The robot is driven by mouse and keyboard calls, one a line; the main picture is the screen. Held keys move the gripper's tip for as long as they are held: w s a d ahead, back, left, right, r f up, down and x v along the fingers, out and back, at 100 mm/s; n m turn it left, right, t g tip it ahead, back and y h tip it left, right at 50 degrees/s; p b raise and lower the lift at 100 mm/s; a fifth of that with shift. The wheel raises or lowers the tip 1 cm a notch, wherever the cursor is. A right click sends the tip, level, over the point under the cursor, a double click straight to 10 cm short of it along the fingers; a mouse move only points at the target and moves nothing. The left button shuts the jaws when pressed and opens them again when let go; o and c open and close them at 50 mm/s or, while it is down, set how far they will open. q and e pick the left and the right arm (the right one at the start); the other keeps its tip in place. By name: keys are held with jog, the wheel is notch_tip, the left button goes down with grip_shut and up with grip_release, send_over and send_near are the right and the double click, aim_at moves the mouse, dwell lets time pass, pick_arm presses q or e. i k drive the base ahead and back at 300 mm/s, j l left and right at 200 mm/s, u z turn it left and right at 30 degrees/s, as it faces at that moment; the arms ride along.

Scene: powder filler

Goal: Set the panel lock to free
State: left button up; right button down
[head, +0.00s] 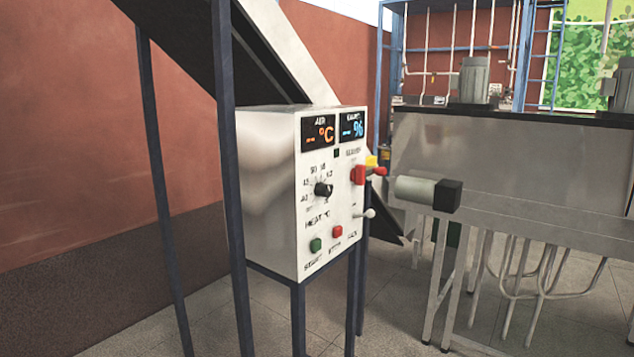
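The control panel (332,220) is the white front of a box on dark blue legs, seen at an angle. A small lever with a pale ball knob (369,213) sticks out at its right edge, pointing right. A blurred label below it may read "LOCK", but I cannot be sure that this lever is the panel lock. No position marks for it are readable. Neither of my grippers is in view.
The panel also has a black dial (323,189), a green button (315,245), a red button (337,231) and a red-and-yellow switch (358,175). A dark blue post (229,180) rises at left.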

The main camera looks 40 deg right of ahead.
aim_at(379, 170)
jog(key=k+z, duration=0.1)
jog(key=z, duration=1.45)
jog(key=i, duration=0.15)
